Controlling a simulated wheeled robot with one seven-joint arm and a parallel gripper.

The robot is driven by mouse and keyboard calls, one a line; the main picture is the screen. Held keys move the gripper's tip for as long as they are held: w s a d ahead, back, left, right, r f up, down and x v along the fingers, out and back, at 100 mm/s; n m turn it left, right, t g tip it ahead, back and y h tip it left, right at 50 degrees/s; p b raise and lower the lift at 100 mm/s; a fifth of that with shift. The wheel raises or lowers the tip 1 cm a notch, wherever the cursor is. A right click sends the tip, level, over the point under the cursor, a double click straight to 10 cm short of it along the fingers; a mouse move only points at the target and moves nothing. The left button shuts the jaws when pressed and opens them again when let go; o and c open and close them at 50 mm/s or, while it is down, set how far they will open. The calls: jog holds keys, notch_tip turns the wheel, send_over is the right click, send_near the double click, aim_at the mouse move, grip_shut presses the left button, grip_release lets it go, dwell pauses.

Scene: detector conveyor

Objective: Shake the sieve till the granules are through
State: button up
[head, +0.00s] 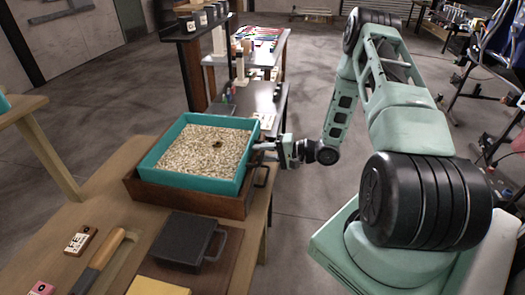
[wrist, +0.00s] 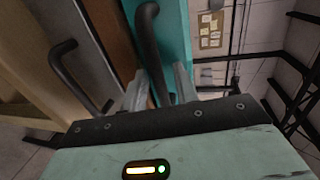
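My gripper (head: 267,150) is at the sieve's right side. In the wrist view, the sieve's teal wall (wrist: 172,30) and its dark handle (wrist: 148,45) are close ahead. The fingers of my gripper (wrist: 160,92) lie on either side of the handle; whether they press on it is not clear. The inside of the box is hidden under the sieve.
The wooden box has its own dark handle (head: 262,176), also in the wrist view (wrist: 75,75). A dark flat case (head: 188,240), a wooden-handled tool (head: 100,258) and small labelled blocks lie on the table's front part. A dark shelf (head: 195,32) stands behind.

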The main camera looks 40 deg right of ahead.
aim_at(251, 151)
grip_shut()
jog(key=x, duration=0.3)
jog(key=r+b+x, duration=0.1)
jog(key=x, duration=0.1)
jog(key=shift+w+a, duration=0.3)
jog(key=shift+w, duration=0.15)
jog(key=shift+w+a+r, duration=0.1)
grip_release()
jog(key=shift+w, duration=0.1)
jog(key=b+v, duration=0.4)
jog(key=v, duration=1.3)
jog(key=shift+s+b, duration=0.3)
jog(key=shift+b, duration=0.05)
